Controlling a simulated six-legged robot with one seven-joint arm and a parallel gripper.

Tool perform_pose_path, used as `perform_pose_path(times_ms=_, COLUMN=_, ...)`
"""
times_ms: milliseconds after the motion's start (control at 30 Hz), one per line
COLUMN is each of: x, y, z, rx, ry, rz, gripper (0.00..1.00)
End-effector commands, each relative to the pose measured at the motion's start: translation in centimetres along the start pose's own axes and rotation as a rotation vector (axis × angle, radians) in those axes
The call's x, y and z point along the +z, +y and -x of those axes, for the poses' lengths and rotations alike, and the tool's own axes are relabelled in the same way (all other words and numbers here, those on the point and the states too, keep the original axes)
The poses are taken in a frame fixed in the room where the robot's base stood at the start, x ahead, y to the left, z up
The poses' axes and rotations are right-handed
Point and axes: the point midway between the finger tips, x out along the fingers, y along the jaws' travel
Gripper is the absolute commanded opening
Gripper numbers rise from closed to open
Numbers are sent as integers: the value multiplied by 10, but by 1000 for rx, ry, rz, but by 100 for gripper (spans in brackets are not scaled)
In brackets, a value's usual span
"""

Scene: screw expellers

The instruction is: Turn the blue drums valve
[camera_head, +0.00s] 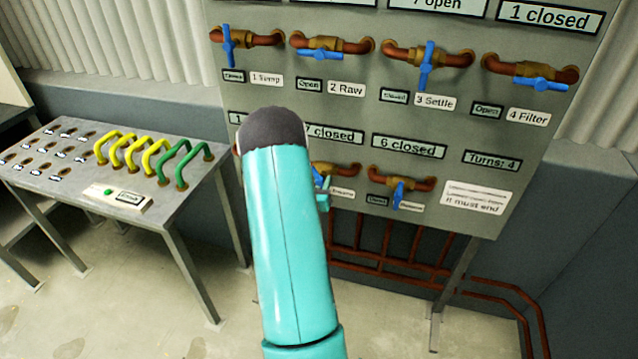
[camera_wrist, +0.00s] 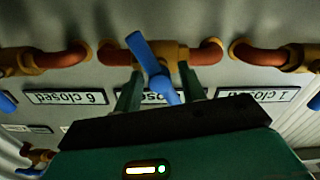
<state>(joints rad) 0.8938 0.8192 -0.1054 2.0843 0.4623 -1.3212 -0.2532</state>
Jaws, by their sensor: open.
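A valve with a blue lever (camera_wrist: 150,58) on a brass body and copper pipe fills the middle of the wrist view. My gripper (camera_wrist: 160,76) is open, with one dark green finger on each side of the tilted lever. I cannot tell whether either finger touches it. In the head view this looks like the lower-row valve (camera_head: 338,170) under the "7 closed" plate, partly hidden by my teal arm. A small teal part of my gripper shows beside its blue lever. The small label by it is too blurred to read surely as drums.
The lower-row valve under "6 closed" (camera_head: 400,184) is close on the right. Upper-row valves include Settle (camera_head: 427,60) and Filter (camera_head: 530,75). A "Turns: 4" plate (camera_head: 491,161) is on the panel. A metal table (camera_head: 190,190) with yellow and green handles stands left. Pipes run below the panel.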

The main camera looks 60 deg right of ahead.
Motion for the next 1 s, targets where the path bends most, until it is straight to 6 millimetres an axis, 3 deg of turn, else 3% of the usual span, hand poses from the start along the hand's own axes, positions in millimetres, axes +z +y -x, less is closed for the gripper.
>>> perform_pose_path(times_ms=233, x=0, y=0, z=-1, rx=0, ry=0, rz=0, gripper=40)
perform_pose_path(times_ms=433, x=0, y=0, z=-1, rx=0, ry=0, rz=0, gripper=1)
perform_pose_path(times_ms=767, x=0, y=0, z=-1, rx=0, ry=0, rz=-5, gripper=0)
perform_pose_path(times_ms=1000, x=0, y=-1, z=0, rx=-2, ry=0, rz=-149, gripper=0)
